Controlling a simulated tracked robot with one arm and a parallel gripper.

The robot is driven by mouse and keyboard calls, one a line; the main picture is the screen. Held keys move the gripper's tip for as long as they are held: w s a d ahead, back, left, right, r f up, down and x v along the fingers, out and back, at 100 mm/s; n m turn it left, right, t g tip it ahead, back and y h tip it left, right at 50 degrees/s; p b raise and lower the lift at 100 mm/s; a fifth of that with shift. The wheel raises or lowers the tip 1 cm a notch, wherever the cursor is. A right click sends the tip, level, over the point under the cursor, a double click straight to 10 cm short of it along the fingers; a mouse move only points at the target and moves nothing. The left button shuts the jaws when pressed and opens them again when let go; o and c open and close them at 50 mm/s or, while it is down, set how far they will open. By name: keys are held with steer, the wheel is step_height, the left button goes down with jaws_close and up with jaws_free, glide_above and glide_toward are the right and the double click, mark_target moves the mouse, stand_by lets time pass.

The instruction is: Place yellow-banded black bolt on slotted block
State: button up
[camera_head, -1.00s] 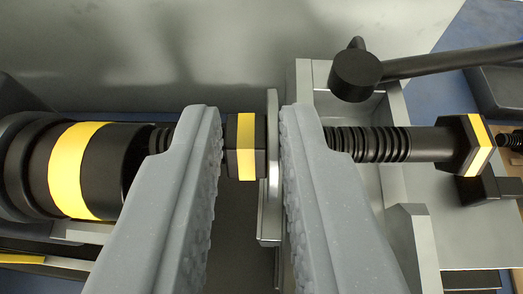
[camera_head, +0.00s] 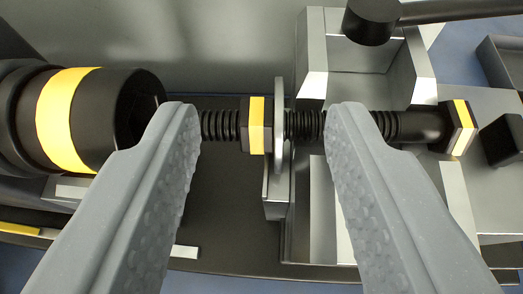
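The yellow-banded black bolt (camera_head: 410,124) lies level, left to right, with its yellow-banded hex head (camera_head: 460,126) at the right. A black nut with a yellow band (camera_head: 256,126) and a grey disc like a washer (camera_head: 279,125) sit around its thread. The bolt lies across the grey slotted block (camera_head: 315,62); the slot under it is partly hidden. My gripper (camera_head: 262,112) is open. Its left finger covers the thread's left end, and its right finger covers part of the shank. Nut and washer are between the fingers, apart from both.
A large black cylinder with a yellow band (camera_head: 65,120) lies at the left, its open end near the bolt's thread. A black knob on a rod (camera_head: 372,20) is at the upper right. A black block (camera_head: 502,140) stands right of the bolt head. A grey wall runs behind.

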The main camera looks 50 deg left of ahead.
steer(key=v, duration=1)
steer(key=shift+s+d, duration=0.1)
steer(key=s+a+r+m+t+h, duration=0.2)
steer(key=s+r, duration=0.3)
steer(key=r, duration=0.7)
steer(key=s+a+r+m+t+h, duration=0.2)
steer(key=s+r, duration=0.4)
steer(key=r, duration=0.7)
steer(key=s+a+r+m+t+h, duration=0.1)
steer(key=s+a+r+m+h, duration=0.2)
steer(key=r, duration=0.9)
steer(key=s+h, duration=0.1)
steer(key=s, duration=0.1)
steer(key=shift+s+a+m+t, duration=0.25)
steer(key=shift+s+m+t, duration=0.05)
steer(key=shift+s+t, duration=0.1)
steer(key=shift+w+r, duration=0.1)
steer(key=shift+c, duration=0.3)
